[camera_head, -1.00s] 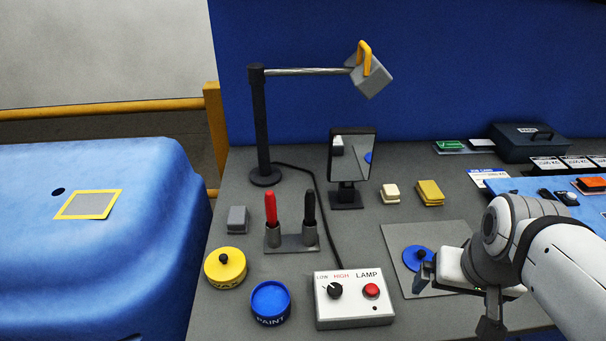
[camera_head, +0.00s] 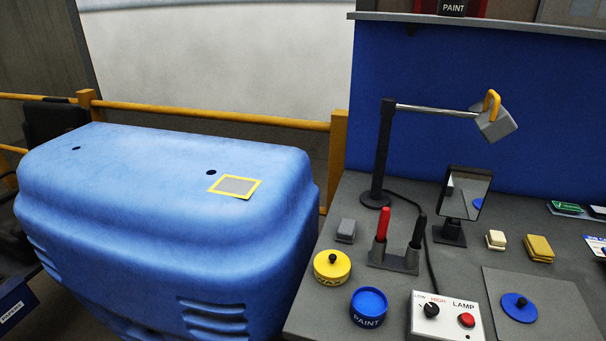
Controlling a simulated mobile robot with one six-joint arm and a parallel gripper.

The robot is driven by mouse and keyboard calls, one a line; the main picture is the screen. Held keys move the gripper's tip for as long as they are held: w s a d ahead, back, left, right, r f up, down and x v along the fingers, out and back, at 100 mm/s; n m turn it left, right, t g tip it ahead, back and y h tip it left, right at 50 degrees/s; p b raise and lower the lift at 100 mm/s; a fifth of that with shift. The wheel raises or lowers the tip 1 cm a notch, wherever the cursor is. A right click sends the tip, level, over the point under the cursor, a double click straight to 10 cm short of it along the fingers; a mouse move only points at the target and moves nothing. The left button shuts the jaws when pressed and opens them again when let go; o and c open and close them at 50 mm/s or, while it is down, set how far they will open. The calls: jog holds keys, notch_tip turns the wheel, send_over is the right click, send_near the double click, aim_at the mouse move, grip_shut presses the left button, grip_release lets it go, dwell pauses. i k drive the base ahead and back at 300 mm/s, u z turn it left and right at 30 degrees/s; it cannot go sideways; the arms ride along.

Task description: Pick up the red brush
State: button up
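The red brush (camera_head: 382,227) stands upright in a grey holder (camera_head: 394,260) on the grey workbench. A black brush (camera_head: 418,231) stands in the same holder to its right. Only their handles show; the lower ends are hidden in the holder. My gripper is out of the picture now, so whether it is open or shut does not show.
A grey block (camera_head: 346,230), a yellow lidded tin (camera_head: 332,266), an open blue paint tin (camera_head: 369,306), a lamp control box (camera_head: 445,316) and a mirror (camera_head: 466,193) surround the holder. The lamp (camera_head: 493,117) overhangs behind. A large blue casing (camera_head: 150,200) stands left.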

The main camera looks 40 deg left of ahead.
aim_at(384, 217)
jog(key=z, duration=0.3)
jog(key=k, duration=0.15)
jog(key=u, duration=2.75)
jog(key=k, duration=1.25)
jog(key=z, duration=0.7)
jog(key=i, duration=1.45)
jog(key=z, duration=0.1)
jog(key=k, duration=0.1)
jog(key=u, duration=0.05)
